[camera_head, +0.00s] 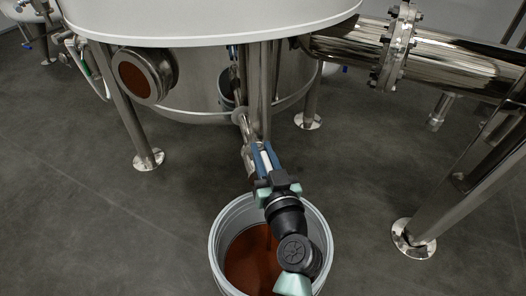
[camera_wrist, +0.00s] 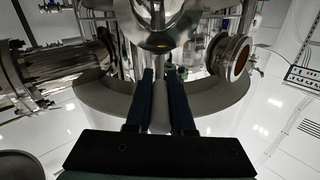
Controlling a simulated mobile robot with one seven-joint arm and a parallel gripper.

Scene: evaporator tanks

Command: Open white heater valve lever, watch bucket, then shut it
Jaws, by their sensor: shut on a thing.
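My gripper (camera_head: 264,158) is shut on the white valve lever (camera_head: 265,163), below the front of the tank. In the wrist view the two dark fingers (camera_wrist: 162,98) lie along both sides of the pale lever (camera_wrist: 161,120). The lever sits at the lower end of a slim metal outlet pipe (camera_head: 244,132). Below it stands a grey bucket (camera_head: 217,243), partly hidden by my wrist. Reddish-brown liquid (camera_head: 246,262) lies in the bucket. A thin dark streak, seemingly a falling stream, runs down to it beside my wrist. The valve body is mostly hidden.
The large steel tank (camera_head: 200,92) stands on several legs with round feet, one at the left (camera_head: 148,160). A round sight port (camera_head: 133,76) shows reddish-brown content. A thick flanged pipe (camera_head: 450,62) runs right. Grey floor is clear left of the bucket.

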